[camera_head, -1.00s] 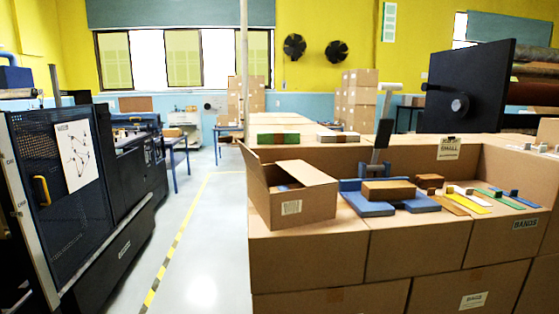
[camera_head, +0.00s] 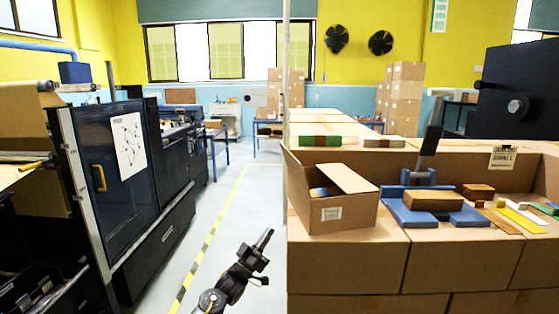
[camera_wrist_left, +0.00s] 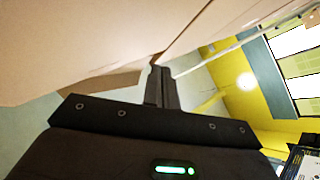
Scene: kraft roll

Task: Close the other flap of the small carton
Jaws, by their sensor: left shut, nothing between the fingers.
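The small carton (camera_head: 336,216) stands on the near left corner of the cardboard-box counter. Its right flap (camera_head: 351,178) lies over the right part of the opening, sloping. Its left flap (camera_head: 296,173) stands up, tilted outward. Something blue shows inside through the gap. My left gripper (camera_head: 264,240) is in front of the counter's left side, over the floor, left of and lower than the carton, apart from it. Its fingers are shut and empty; they also show in the left wrist view (camera_wrist_left: 162,88) close to cardboard faces. My right gripper is not in view.
A blue fixture (camera_head: 429,206) with a brown block (camera_head: 433,200) stands right of the carton. Coloured strips (camera_head: 520,217) lie further right. The aisle floor (camera_head: 214,230) left of the counter is clear up to the dark machine (camera_head: 120,190).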

